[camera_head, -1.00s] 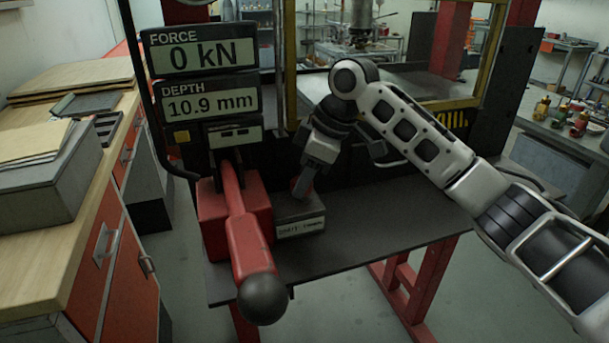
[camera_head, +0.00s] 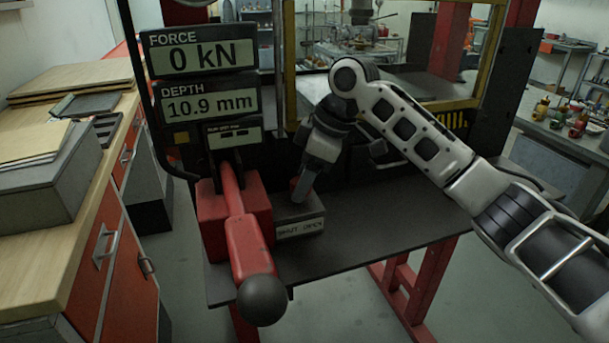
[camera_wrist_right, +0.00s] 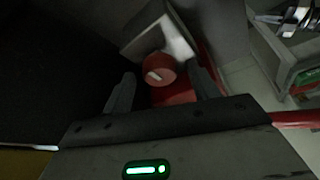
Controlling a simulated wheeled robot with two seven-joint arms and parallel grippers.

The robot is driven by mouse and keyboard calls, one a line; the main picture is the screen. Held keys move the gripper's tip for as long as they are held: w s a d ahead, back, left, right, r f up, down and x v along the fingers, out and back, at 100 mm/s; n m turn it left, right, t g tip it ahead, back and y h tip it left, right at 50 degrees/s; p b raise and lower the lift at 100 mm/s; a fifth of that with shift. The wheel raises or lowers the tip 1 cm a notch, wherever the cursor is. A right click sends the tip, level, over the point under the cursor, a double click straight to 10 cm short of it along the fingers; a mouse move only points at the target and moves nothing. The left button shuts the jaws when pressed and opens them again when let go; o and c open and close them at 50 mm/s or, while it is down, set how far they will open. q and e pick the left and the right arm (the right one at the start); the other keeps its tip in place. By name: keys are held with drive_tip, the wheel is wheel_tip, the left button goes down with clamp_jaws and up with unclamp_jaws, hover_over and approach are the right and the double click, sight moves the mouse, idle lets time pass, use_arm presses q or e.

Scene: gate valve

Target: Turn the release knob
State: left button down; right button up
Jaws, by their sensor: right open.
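The release knob (camera_wrist_right: 160,68) is round and red with a white pointer mark, seen in the right wrist view on a grey box. In the head view that box (camera_head: 301,229) has a label that seems to read "SHUT OPEN", and my gripper hides the knob. My right gripper (camera_head: 302,190) points down over the box. In the right wrist view its open fingers (camera_wrist_right: 163,78) lie on either side of the knob, with gaps visible; I cannot tell how deep they reach around it. My left gripper is not in view.
A red lever (camera_head: 244,242) with a black ball end (camera_head: 263,299) stands close left of the box. Displays (camera_head: 206,53) above read 0 kN and 10.9 mm. The dark bench top (camera_head: 375,220) is clear to the right. A wooden counter (camera_head: 60,245) stands at left.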

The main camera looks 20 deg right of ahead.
drive_tip(key=v, duration=1.5)
drive_tip(key=shift+d+r+b, duration=0.25)
drive_tip(key=shift+r+b, duration=0.1)
drive_tip(key=shift+b, duration=0.05)
drive_tip(key=shift+s, duration=0.1)
drive_tip(key=shift+s, duration=0.1)
